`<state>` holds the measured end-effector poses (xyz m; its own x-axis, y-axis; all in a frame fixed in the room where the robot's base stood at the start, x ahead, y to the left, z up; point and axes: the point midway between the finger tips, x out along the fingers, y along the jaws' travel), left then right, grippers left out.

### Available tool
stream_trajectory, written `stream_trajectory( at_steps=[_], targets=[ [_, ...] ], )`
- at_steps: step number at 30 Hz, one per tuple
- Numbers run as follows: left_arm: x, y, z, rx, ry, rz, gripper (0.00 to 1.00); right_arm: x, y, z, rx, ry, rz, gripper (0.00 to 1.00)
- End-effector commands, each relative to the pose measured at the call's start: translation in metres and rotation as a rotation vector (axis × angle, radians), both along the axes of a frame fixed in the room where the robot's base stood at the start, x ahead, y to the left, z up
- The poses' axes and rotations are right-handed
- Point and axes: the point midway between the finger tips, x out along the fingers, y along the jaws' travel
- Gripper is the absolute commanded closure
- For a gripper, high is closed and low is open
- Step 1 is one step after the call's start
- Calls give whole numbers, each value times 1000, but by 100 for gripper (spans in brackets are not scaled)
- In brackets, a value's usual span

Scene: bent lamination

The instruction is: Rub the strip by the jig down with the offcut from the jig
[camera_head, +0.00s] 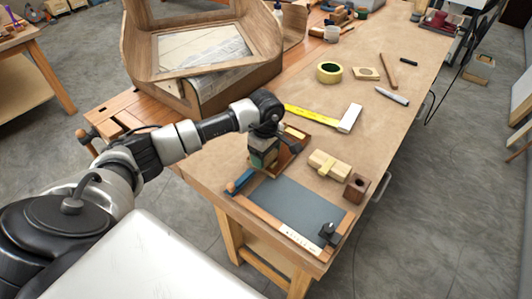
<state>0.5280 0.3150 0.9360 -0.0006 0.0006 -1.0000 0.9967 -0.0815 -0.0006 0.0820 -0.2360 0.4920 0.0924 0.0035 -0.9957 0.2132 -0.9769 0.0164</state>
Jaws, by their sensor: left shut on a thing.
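My left gripper (264,147) reaches in from the left over the bench and is shut on a small dark greenish block (262,157). The block is at the near edge of a reddish-brown wooden tray (292,158), partly hidden by the gripper; I cannot tell whether they touch. A board with a flat grey sheet (290,212) and wooden edging lies just in front, with a blue piece (240,182) at its left corner and a black knob (328,232) at its right. I cannot tell for certain which piece is the jig, strip or offcut. My right gripper is not in view.
A pale wood block with a yellow band (328,164) and a small brown block (356,187) sit right of the tray. A yellow-bladed square (345,119) lies behind. A large curved wooden frame (200,75) stands back left. The bench's right middle (400,135) is clear.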

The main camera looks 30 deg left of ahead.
Motion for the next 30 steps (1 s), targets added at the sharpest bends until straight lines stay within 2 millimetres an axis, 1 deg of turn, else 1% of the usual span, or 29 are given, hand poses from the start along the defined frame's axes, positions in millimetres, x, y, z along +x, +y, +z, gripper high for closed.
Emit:
stream_trajectory(
  at_steps=[30],
  targets=[
    [0, 1, -7, 1, 1, 0, 57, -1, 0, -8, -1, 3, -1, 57]
  ],
)
